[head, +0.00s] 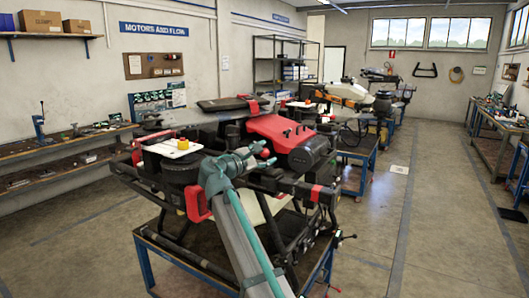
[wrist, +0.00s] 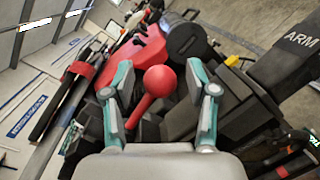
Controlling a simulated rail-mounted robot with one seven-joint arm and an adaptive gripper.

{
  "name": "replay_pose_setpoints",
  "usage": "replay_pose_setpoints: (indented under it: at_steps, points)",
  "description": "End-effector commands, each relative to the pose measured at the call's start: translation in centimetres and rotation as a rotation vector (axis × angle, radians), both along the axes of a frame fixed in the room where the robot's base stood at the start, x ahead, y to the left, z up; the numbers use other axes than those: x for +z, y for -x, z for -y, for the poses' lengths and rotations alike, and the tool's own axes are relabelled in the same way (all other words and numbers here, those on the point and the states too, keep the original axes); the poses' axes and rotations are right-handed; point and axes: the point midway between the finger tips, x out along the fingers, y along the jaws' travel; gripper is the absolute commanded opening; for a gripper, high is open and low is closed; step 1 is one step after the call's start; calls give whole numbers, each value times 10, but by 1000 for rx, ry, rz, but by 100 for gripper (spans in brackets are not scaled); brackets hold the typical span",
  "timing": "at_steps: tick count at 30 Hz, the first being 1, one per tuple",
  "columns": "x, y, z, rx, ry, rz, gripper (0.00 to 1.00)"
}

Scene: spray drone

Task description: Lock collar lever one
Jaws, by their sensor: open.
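A red ball-ended lever (wrist: 160,82) stands out from the drone in the wrist view. Its ball is between the two teal fingers of my gripper (wrist: 160,68), with a visible gap on each side. The fingers are spread and hold nothing. A red handle (head: 197,205) shows on the drone's left arm. The frames do not show clearly which collar the ball-ended lever belongs to.
The drone rests on a blue-framed stand (head: 190,262). A dark block marked "ARM" (wrist: 295,62) is close on the right in the wrist view. Open floor (head: 375,240) lies to the right.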

Motion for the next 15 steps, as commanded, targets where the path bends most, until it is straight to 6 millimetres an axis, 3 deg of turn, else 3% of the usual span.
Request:
replay_pose_setpoints:
  at_steps: [8,15]
  points:
    - [0,-1,1,0,0,0,56]
    - [0,-1,0,0,0,0,16]
